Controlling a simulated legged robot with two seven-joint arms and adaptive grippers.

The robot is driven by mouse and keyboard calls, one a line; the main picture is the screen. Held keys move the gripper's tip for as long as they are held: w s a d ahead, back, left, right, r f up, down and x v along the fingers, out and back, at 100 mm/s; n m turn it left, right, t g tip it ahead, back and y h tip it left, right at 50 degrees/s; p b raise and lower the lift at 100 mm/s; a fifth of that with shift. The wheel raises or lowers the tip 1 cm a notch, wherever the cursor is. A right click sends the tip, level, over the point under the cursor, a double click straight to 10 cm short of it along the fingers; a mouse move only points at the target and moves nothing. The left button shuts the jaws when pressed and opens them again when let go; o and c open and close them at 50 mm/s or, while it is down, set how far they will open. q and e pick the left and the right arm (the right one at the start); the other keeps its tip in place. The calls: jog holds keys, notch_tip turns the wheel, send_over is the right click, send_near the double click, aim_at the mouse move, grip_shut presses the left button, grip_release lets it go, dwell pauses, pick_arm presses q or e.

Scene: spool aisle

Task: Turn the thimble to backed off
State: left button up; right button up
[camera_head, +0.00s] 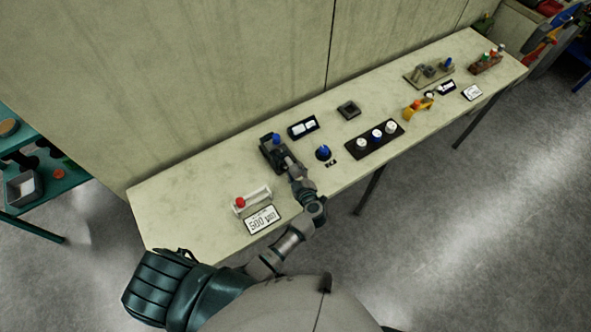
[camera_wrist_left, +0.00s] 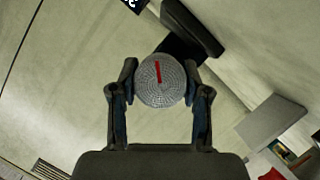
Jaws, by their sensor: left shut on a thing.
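The thimble (camera_wrist_left: 160,84) is a round grey knurled knob with a red line on its face, in the middle of the left wrist view. The red line runs nearly upright in that picture, its top leaning slightly left. My left gripper (camera_wrist_left: 158,88) has one finger on each side of the thimble and is shut on it. In the head view my left gripper (camera_head: 290,164) is at a dark device (camera_head: 270,153) with a blue part on top, on the bench. The thimble cannot be made out there. My right gripper is not in view.
The long pale bench (camera_head: 190,200) stands against a wall panel. A plate marked 500 (camera_head: 262,219) and a clear holder with a red ball (camera_head: 240,202) are near its left end. To the right are a blue knob (camera_head: 323,153) and a black strip with several knobs (camera_head: 358,147).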

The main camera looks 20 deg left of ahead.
pick_arm(q)
jog(key=shift+s+d+f+n+t, duration=0.25)
jog(key=shift+f+n+t, duration=0.15)
jog(key=shift+n, duration=0.4)
jog(key=o, duration=1.1)
jog(key=shift+r, duration=0.1)
jog(key=shift+o, duration=0.2)
jog(key=shift+r, duration=0.15)
jog(key=shift+s+d, duration=0.1)
jog(key=shift+d, duration=0.05)
jog(key=v, duration=1.1)
jog(key=shift+s, duration=0.35)
jog(key=shift+d, duration=0.1)
